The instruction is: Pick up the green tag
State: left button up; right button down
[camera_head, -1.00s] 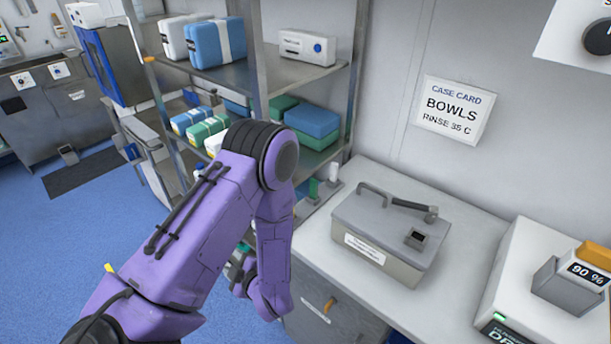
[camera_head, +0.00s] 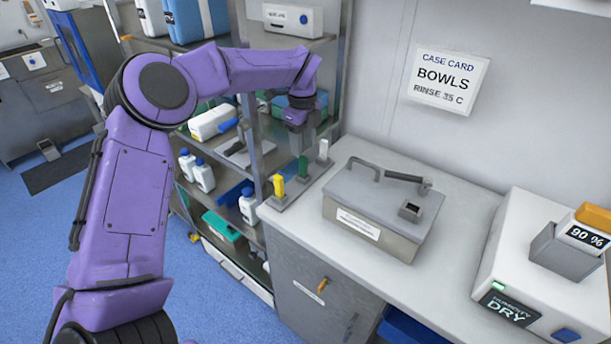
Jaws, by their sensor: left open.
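The green tag (camera_head: 303,167) stands upright in a small grey holder at the left edge of the white counter (camera_head: 345,310). It stands between a yellow tag (camera_head: 278,185) and a white tag (camera_head: 323,150). My left gripper (camera_head: 294,136) points down above and slightly behind the row of tags, apart from the green tag. It is open and appears empty, though its fingers are small and dark here. My right gripper is out of view.
A grey lidded metal case (camera_head: 385,208) stands on the counter right of the tags. A white humidity unit (camera_head: 540,270) is further right. A metal shelf rack (camera_head: 258,150) with bottles and boxes stands left of the counter. A case card (camera_head: 449,80) hangs on the wall.

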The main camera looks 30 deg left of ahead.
aim_at(303, 157)
pick_arm(q)
notch_tip(303, 157, down, 8)
jog(key=p, duration=0.3)
jog(key=shift+r, duration=0.25)
jog(key=shift+w+f, duration=0.1)
jog(key=shift+f, duration=0.15)
jog(key=shift+c, duration=0.4)
grip_shut()
